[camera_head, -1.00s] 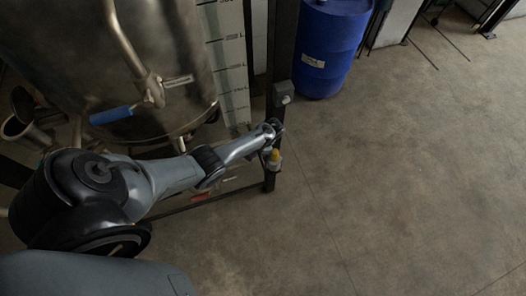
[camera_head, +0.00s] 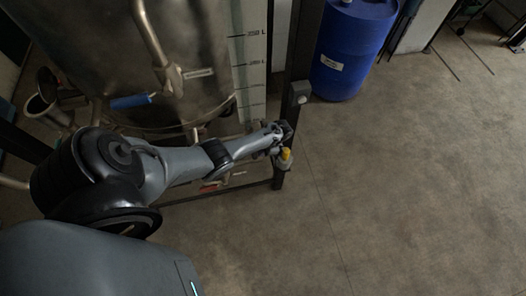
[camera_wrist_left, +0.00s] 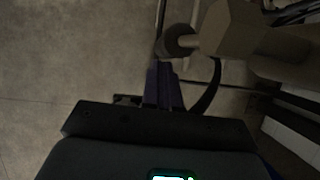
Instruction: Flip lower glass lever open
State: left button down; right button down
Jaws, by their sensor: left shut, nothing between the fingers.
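My left gripper (camera_head: 281,136) is at the lower end of the dark upright post (camera_head: 297,70), to the right of the steel tank (camera_head: 190,70). A small yellow-topped fitting (camera_head: 286,154) shows just below it. In the left wrist view my gripper's fingers (camera_wrist_left: 164,88) are together with nothing between them. A round knob on a short stem (camera_wrist_left: 178,42) sits just beyond the fingertips, joined to a tan block (camera_wrist_left: 235,28). I cannot tell whether they touch, or which part is the lower glass lever. My right gripper is not in view.
A blue-handled lever (camera_head: 131,101) is on the tank's lower side. A scale strip (camera_head: 249,62) stands beside the tank. A red piece (camera_head: 210,185) is low near the frame. A blue drum (camera_head: 350,50) stands behind the post.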

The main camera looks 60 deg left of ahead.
pick_arm(q)
jog(key=shift+r, duration=0.1)
jog(key=p+v, duration=0.2)
jog(key=v, duration=0.5)
jog(key=shift+r, duration=0.1)
dwell(0.4)
